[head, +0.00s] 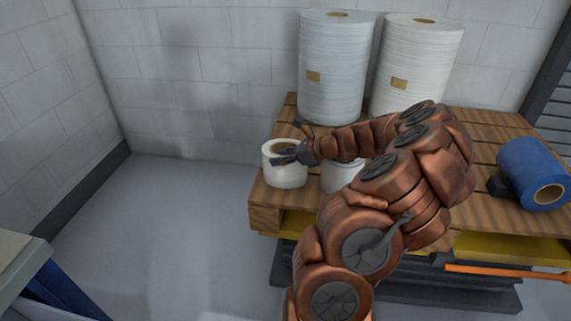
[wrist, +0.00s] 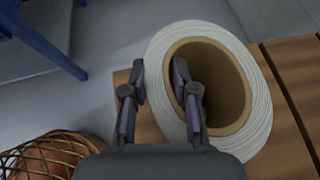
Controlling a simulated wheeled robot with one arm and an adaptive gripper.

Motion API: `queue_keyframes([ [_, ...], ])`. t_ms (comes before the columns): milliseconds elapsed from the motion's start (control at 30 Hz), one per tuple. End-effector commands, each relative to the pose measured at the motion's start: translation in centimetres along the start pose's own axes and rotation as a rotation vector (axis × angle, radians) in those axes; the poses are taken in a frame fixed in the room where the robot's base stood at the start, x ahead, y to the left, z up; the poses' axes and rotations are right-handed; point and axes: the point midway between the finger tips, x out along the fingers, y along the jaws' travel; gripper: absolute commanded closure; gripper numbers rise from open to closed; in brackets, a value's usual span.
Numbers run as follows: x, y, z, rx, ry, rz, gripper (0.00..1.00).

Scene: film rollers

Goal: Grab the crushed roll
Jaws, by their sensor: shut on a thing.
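A small white film roll (head: 286,175) with a brown core stands upright on the front left corner of the wooden pallet (head: 266,213). In the wrist view the roll (wrist: 256,105) and its core look oval. My gripper (head: 283,157) reaches it from the right at the top rim. In the wrist view my gripper (wrist: 160,72) is shut on the roll's wall, one finger inside the core and the other outside. A second short white roll (head: 341,178) stands to its right, partly hidden behind my arm.
Two tall white rolls (head: 335,75) (head: 416,65) stand at the back of the pallet. A blue roll (head: 533,170) lies on its side at the right. An orange bar (head: 500,271) runs along the front right. The grey floor (head: 180,215) to the left is clear.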

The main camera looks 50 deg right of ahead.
Motion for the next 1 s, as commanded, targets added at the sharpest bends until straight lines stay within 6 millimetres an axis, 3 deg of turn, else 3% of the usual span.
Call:
queue_keyframes([
  [167,0.0,0.1,-0.1,0.001,0.001,0.002,1.00],
  [800,0.0,0.1,0.0,0.001,0.000,0.003,1.00],
  [1000,-0.5,0.0,0.9,0.000,0.001,0.001,1.00],
])
